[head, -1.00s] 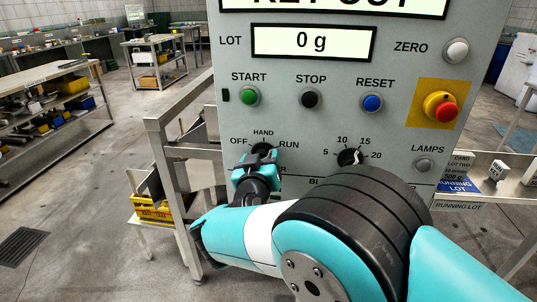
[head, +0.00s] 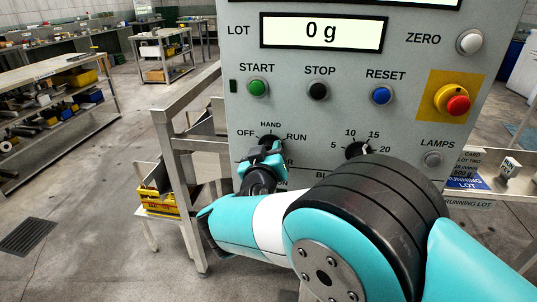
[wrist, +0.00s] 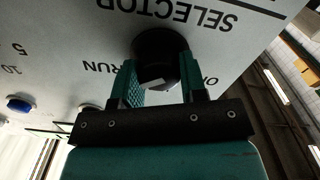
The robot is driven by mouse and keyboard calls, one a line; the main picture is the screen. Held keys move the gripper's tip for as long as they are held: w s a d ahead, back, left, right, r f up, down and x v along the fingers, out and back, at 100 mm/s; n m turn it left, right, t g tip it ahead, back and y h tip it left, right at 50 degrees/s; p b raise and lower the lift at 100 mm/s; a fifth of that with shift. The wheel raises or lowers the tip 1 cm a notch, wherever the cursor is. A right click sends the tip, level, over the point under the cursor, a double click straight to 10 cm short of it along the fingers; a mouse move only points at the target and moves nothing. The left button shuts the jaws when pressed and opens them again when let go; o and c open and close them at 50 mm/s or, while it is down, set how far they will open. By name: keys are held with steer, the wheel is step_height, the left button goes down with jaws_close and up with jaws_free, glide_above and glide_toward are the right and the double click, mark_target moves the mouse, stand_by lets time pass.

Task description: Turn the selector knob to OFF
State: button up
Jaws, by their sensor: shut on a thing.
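The black selector knob (head: 268,142) sits low on the left of the grey control panel, under the labels OFF, HAND and RUN. My teal gripper (head: 265,152) is at the knob from below and hides part of it. In the wrist view the knob (wrist: 158,47) shows as a round black dial, with the panel lettering upside down. My gripper (wrist: 162,84) has one finger on each side of the knob and is shut on it. A small pale mark shows on the knob between the fingers. Which label the knob points to is hard to tell.
START (head: 257,88), STOP (head: 318,91) and RESET (head: 381,95) buttons sit above. A red emergency button (head: 457,105) is at right. A second dial (head: 357,150) stands right of the selector, close above my arm. A metal frame (head: 180,150) stands left of the panel.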

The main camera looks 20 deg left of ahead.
steer(key=n+b, duration=0.2)
steer(key=n, duration=1.1)
steer(key=shift+a, duration=0.1)
steer(key=n+p, duration=0.1)
steer(key=n, duration=0.3)
steer(key=shift+n, duration=0.4)
steer(key=n+p, duration=0.1)
steer(key=n, duration=0.3)
steer(key=shift+f+n, duration=0.15)
steer(key=shift+n, duration=0.25)
steer(key=o, duration=0.9)
steer(key=shift+o, duration=0.2)
steer(key=shift+s, duration=0.1)
